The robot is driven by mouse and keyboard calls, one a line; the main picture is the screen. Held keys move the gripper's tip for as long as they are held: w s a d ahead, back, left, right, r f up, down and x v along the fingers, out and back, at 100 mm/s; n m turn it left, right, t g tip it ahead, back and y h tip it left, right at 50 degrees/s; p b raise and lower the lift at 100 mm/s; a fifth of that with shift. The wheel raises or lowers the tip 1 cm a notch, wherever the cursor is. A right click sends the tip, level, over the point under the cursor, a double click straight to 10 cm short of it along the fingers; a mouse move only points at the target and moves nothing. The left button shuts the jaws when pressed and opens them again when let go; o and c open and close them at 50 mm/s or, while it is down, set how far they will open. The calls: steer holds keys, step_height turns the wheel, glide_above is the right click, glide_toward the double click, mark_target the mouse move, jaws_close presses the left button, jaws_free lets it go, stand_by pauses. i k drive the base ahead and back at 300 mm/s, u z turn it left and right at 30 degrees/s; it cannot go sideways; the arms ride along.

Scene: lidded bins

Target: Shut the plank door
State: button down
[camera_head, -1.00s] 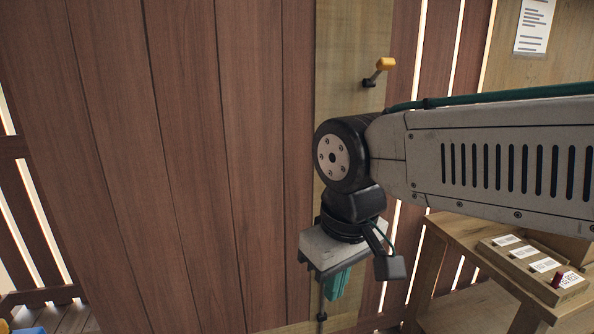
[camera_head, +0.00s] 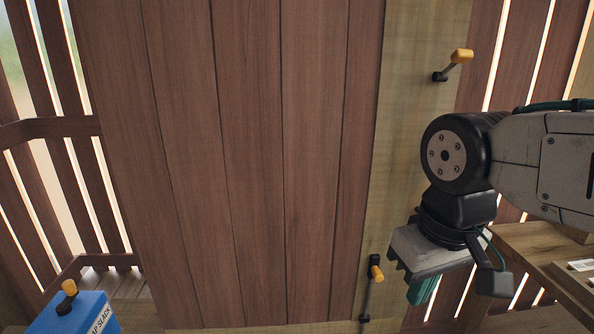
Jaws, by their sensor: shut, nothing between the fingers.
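The plank door (camera_head: 250,150) is a tall panel of reddish-brown vertical boards filling the middle of the head view. Its left edge slants, with slatted fencing seen past it. A pale wooden upright (camera_head: 415,110) runs along its right side; I cannot tell whether it is part of the door or a post. It carries an upper yellow-tipped lever (camera_head: 460,56) and a lower yellow-tipped lever (camera_head: 376,272). My gripper (camera_head: 422,290) points down in front, right of the lower lever, its teal fingers shut and empty. Contact with the upright cannot be told.
A blue box (camera_head: 78,315) with a yellow-tipped handle and partly cut-off lettering is at lower left. Slatted fencing (camera_head: 70,190) stands behind it. A wooden bench (camera_head: 530,245) is at right, beyond my arm.

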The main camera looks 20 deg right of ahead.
mark_target(187, 94)
steer(key=u, duration=2.35)
steer(key=k, duration=1.25)
steer(key=z, duration=2.2)
steer(key=i, duration=1)
steer(key=z, duration=0.05)
